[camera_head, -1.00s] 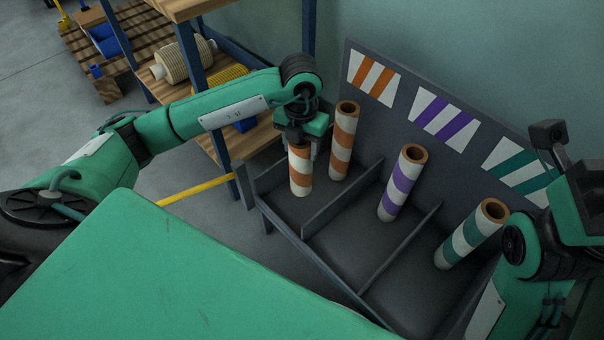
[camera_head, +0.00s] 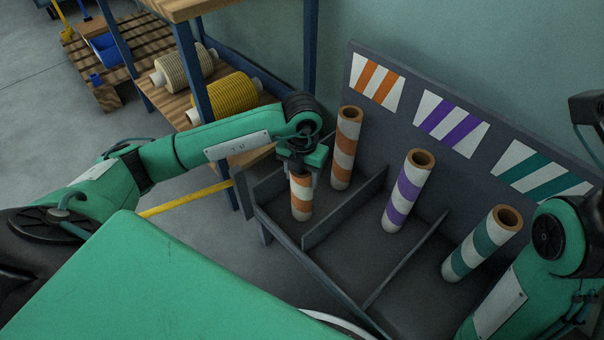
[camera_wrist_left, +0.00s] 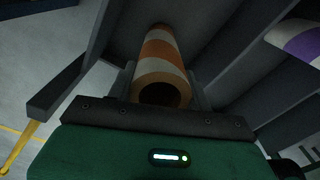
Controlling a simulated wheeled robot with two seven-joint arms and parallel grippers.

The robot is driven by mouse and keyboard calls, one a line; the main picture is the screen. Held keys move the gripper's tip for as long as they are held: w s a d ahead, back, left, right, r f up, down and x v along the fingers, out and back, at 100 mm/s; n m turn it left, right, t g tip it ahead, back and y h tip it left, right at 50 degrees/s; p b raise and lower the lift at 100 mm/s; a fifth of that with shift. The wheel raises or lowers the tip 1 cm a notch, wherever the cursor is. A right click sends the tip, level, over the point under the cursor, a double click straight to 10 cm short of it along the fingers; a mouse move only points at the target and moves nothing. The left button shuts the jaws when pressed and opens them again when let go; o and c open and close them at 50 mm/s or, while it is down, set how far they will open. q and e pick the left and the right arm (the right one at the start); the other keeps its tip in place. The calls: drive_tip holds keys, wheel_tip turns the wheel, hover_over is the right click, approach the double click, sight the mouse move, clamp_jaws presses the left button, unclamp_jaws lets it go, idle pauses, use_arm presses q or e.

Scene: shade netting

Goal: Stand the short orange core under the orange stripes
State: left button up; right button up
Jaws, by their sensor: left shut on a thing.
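The short orange core (camera_head: 301,196), white with orange bands, is upright in the left compartment of the grey rack (camera_head: 282,226). My left gripper (camera_head: 301,172) is shut on its upper end from above. In the left wrist view the core (camera_wrist_left: 160,52) shows its hollow end close to the gripper. Its lower end looks at or near the compartment floor; I cannot tell if it touches. A taller orange core (camera_head: 345,148) stands behind it in the same compartment. The orange stripes (camera_head: 376,82) are on the back panel above this compartment. My right gripper is out of view.
A purple-banded core (camera_head: 408,190) stands in the middle compartment and a green-banded core (camera_head: 482,243) in the right one. Low dividers (camera_head: 345,207) separate them. A shelf with a yellow spool (camera_head: 222,96) and a cream spool (camera_head: 183,68) stands at the left.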

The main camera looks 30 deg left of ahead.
use_arm(q)
drive_tip(key=o, duration=1.4)
